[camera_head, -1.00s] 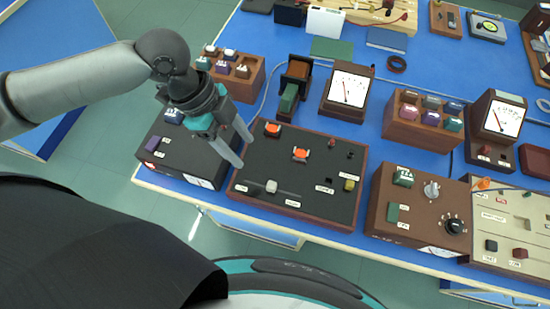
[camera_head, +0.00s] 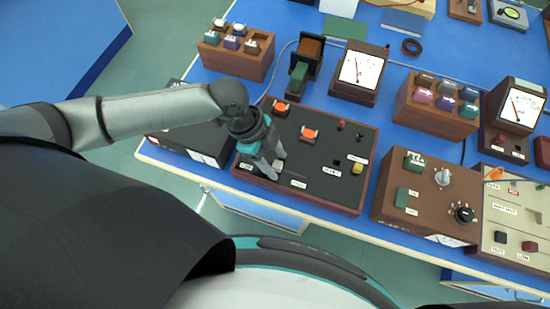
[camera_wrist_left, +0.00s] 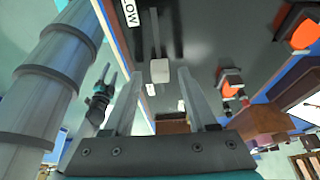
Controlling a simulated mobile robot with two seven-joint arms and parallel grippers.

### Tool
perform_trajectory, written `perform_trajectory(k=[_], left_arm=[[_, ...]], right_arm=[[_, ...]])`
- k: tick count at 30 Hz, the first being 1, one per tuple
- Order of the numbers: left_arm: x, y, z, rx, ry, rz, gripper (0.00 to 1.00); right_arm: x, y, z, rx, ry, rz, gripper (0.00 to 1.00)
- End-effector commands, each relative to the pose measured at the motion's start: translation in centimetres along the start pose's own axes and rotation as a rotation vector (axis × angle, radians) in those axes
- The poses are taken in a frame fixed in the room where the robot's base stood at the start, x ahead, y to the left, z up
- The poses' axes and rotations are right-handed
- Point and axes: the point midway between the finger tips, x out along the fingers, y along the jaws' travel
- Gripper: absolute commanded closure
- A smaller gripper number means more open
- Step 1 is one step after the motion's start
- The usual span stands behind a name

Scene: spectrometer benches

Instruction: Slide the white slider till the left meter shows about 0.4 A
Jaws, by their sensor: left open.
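The white slider (camera_head: 279,165) sits near the left end of its slot on a dark panel (camera_head: 320,165) with a wooden rim. My left gripper (camera_head: 273,170) is down at this panel, around the slider. In the left wrist view the slider's pale knob (camera_wrist_left: 160,71) shows between the tips of the open fingers (camera_wrist_left: 159,75), with no clear contact on either side. The left meter (camera_head: 361,70) stands behind the panel, its red needle left of the middle; its numbers are too small to read. A small two-fingered gripper, seemingly my right one (camera_wrist_left: 108,78), shows in the wrist view.
Orange switches (camera_head: 309,133) and a yellow knob (camera_head: 358,169) sit on the same panel. A black box (camera_head: 195,140) is at its left, a brown knob box (camera_head: 428,195) at its right. A second meter (camera_head: 521,107) stands farther right.

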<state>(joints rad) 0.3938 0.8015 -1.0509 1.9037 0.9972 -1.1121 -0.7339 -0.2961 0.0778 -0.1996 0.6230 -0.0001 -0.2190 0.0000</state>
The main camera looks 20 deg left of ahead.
Motion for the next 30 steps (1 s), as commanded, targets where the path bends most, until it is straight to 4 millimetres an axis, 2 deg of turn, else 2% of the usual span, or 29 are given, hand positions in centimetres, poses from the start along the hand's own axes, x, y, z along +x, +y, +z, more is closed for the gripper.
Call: perform_trajectory(k=[8, 24, 30], left_arm=[[0.2, 0.0, 0.03, 0.0, -0.001, 0.0, 0.43], [0.16, 0.0, 0.04, -0.001, -0.001, 0.0, 1.0], [0.16, 0.02, 0.04, 0.0, -0.001, 0.001, 1.0]], right_arm=[[0.01, 0.02, 0.14, 0.0, -0.002, 0.0, 0.4], [0.0, 0.06, 0.56, 0.0, -0.01, 0.001, 0.4], [0.0, 0.06, 0.59, -0.001, -0.01, 0.001, 0.4]])
